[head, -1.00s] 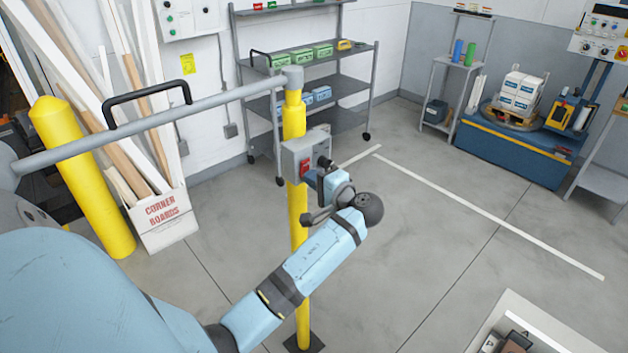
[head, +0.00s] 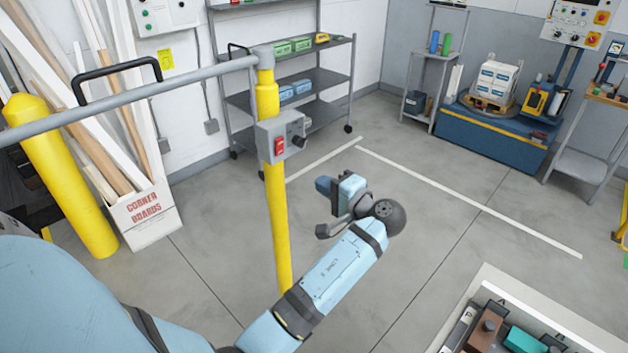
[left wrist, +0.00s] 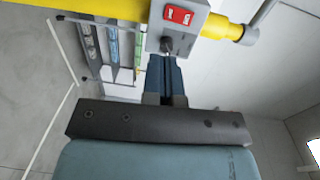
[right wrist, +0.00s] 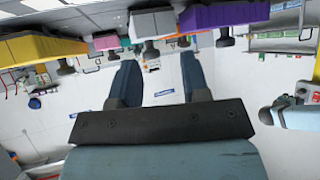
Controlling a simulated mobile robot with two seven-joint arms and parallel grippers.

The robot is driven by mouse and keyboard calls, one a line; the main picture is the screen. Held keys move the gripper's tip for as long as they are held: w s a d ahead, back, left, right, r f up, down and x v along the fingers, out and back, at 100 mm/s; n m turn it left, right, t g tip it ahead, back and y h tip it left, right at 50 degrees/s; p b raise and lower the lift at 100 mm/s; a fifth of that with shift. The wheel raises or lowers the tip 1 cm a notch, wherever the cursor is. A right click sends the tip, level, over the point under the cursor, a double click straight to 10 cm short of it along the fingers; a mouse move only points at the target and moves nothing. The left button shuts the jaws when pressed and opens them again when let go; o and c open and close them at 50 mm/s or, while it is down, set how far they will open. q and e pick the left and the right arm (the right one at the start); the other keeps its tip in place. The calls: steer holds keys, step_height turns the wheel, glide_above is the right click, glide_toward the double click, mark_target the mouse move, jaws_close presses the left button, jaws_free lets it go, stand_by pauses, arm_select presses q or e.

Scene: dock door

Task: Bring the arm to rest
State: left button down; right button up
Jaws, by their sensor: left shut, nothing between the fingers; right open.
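My left gripper (head: 326,186) is shut and empty, out over the floor to the right of the yellow post in the head view. Its closed fingers (left wrist: 165,78) show in the left wrist view, pointing towards the grey switch box. The grey switch box (head: 270,128) with a red switch sits on the yellow post (head: 274,215), apart from the gripper in the head view. It also shows in the left wrist view (left wrist: 200,20). My right gripper (right wrist: 160,85) is open with nothing between its fingers in the right wrist view; the head view does not show it.
A grey barrier bar (head: 140,98) with a black handle runs to the post. A yellow bollard (head: 60,175) and a corner-boards box (head: 145,215) stand at left. A shelf rack (head: 325,105) stands behind. A tray (head: 455,335) with parts is at lower right. Floor between is clear.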

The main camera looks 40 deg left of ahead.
arm_select(q)
steer(key=shift+d, duration=0.2)
stand_by(0.4)
steer(key=s+d+f+m+t+h, duration=0.2)
steer(key=f+t+h, duration=0.15)
steer(key=f, duration=0.35)
steer(key=s+d+f+m+t+h, duration=0.2)
steer(key=s+f+h, duration=0.15)
steer(key=f, duration=0.45)
steer(key=s+d+f+m+t+h, duration=0.2)
steer(key=d+f+h, duration=0.15)
steer(key=f, duration=0.35)
steer(key=s+d+f+n+t+h, duration=0.1)
steer(key=s+d+f+n+h, duration=0.1)
steer(key=s+d+h, duration=0.3)
steer(key=s+d+f+n+t+h, duration=0.1)
steer(key=s+d+h, duration=0.4)
steer(key=s, duration=0.6)
step_height(320, 180, down, 3)
steer(key=shift+s+r+n, duration=0.15)
steer(key=shift+s+n, duration=0.05)
steer(key=shift+n, duration=0.3)
